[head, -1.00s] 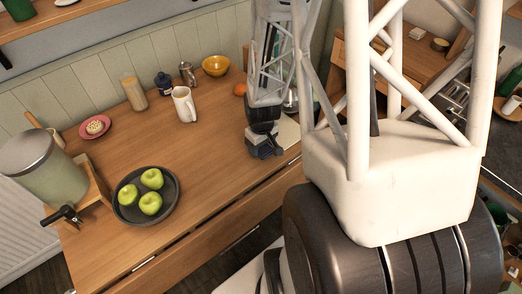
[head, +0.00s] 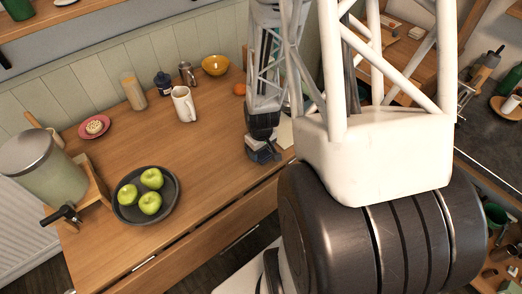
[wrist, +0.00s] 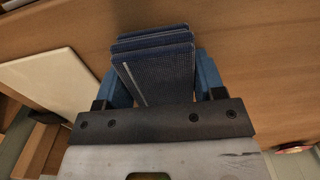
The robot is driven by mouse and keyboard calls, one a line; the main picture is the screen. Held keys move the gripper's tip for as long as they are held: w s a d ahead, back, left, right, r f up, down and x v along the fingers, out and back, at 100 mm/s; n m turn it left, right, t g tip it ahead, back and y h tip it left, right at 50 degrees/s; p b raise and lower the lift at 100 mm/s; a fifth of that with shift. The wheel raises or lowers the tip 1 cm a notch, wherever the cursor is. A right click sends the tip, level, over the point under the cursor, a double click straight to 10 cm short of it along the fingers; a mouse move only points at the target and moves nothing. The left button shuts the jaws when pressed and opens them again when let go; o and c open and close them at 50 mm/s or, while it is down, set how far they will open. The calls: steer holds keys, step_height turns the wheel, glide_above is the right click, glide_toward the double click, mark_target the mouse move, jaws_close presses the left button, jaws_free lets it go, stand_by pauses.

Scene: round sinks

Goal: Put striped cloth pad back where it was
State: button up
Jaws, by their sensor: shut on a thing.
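The striped cloth pad (wrist: 155,65) is dark blue with a pale stripe and looks folded in layers. In the wrist view it sits between the two blue fingers of my gripper (wrist: 160,80), which is shut on it. In the head view my gripper (head: 263,152) is at the right part of the wooden table (head: 215,150), near its front edge. The pad is hard to make out there. I cannot tell whether the pad touches the table top.
A pale board (wrist: 48,85) lies left of my gripper in the wrist view. On the table are a white mug (head: 184,104), an orange bowl (head: 215,65), an orange fruit (head: 239,89) and a dark plate (head: 127,211) of green apples. The table's middle is clear.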

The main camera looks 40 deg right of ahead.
steer(key=shift+f, duration=0.25)
steer(key=o, duration=0.9)
steer(key=shift+f, duration=0.1)
steer(key=shift+o, duration=0.7)
steer(key=shift+r, duration=0.4)
step_height(320, 180, up, 12)
steer(key=shift+r, duration=0.1)
